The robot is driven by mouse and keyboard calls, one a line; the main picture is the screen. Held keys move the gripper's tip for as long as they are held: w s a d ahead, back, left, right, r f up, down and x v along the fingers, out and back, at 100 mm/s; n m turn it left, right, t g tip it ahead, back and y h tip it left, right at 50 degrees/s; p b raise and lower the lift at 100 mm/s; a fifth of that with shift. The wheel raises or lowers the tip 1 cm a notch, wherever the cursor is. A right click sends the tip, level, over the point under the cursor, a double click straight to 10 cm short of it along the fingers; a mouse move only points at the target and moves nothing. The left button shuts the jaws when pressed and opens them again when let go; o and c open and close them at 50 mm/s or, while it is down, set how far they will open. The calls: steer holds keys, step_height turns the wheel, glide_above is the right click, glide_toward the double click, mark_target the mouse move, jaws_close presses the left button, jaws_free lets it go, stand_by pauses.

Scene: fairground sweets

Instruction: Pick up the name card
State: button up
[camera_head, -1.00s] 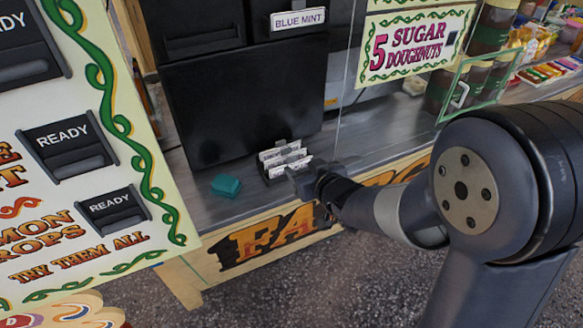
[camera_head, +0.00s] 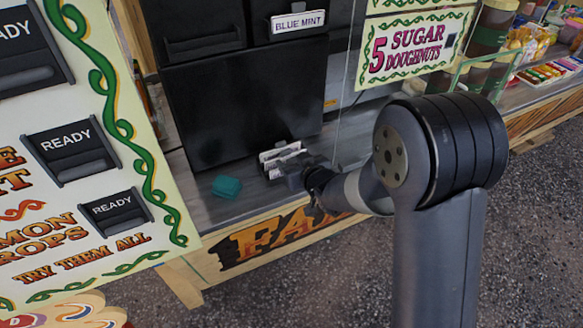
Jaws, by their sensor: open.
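Several white cards (camera_head: 281,153) stand upright in a small dark rack on the stall counter, below the black machine. Their print is too small to read. A white label reading BLUE MINT (camera_head: 298,23) is on the machine front. I cannot tell which of these is the name card. My gripper (camera_head: 287,172) is open at the front right of the rack, close against the cards. It hides the rack's front and part of the nearest card. I cannot tell whether it touches a card.
The black machine (camera_head: 240,105) rises behind. A painted board with READY hatches (camera_head: 70,148) stands at the left.

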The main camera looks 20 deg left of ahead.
steer(key=c, duration=0.9)
steer(key=shift+r, duration=0.1)
